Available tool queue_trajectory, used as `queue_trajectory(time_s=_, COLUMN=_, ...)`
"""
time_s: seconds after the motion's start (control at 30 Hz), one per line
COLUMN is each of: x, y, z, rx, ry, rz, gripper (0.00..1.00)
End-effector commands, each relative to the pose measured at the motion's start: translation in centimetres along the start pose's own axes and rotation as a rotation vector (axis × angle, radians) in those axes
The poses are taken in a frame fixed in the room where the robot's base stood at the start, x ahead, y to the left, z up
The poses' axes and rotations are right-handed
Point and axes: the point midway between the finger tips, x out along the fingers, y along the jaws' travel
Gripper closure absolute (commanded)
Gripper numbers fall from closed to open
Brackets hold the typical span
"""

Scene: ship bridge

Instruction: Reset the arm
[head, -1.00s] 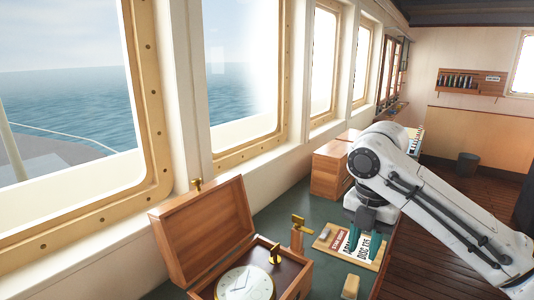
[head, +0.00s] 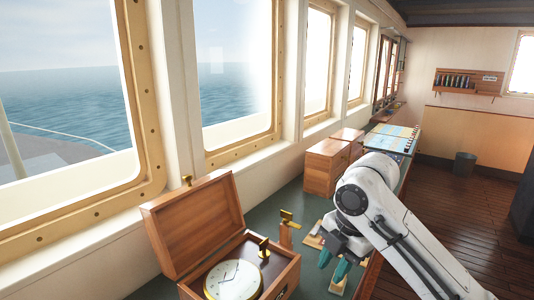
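My arm reaches in from the lower right in the head view. My gripper (head: 332,268) has two teal fingers that point down and stand apart with a gap between them. I see nothing held in it. It is over the near right part of the green counter (head: 292,194), above a small tan block (head: 337,287). I cannot tell how high above the block it is. My arm hides most of a wooden board with cards (head: 314,241).
An open wooden box (head: 172,247) with a round white dial (head: 234,281) stands left of my gripper. A brass fitting on a wooden post (head: 286,228) stands between them. Wooden cabinets (head: 325,169) stand behind.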

Motion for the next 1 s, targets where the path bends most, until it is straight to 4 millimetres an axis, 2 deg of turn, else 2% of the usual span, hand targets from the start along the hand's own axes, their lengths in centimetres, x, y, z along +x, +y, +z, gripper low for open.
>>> queue_trajectory(time_s=0.27, x=5.8, y=-0.7, z=-4.5, rx=0.349, ry=0.136, rz=0.14, gripper=0.69)
queue_trajectory(time_s=0.47, x=10.5, y=-3.9, z=-6.6, rx=0.72, ry=0.225, rz=0.194, gripper=0.69)
queue_trajectory(time_s=0.57, x=12.9, y=-6.6, z=-7.3, rx=0.921, ry=0.251, rz=0.197, gripper=0.69)
queue_trajectory(time_s=0.77, x=17.4, y=-13.6, z=-8.1, rx=1.311, ry=0.248, rz=0.175, gripper=0.69)
queue_trajectory(time_s=0.87, x=19.2, y=-17.8, z=-8.5, rx=1.498, ry=0.218, rz=0.156, gripper=0.69)
queue_trajectory(time_s=0.97, x=20.9, y=-23.1, z=-8.9, rx=1.697, ry=0.158, rz=0.133, gripper=0.69)
queue_trajectory(time_s=1.0, x=21.4, y=-25.4, z=-9.0, rx=1.778, ry=0.125, rz=0.126, gripper=0.69)
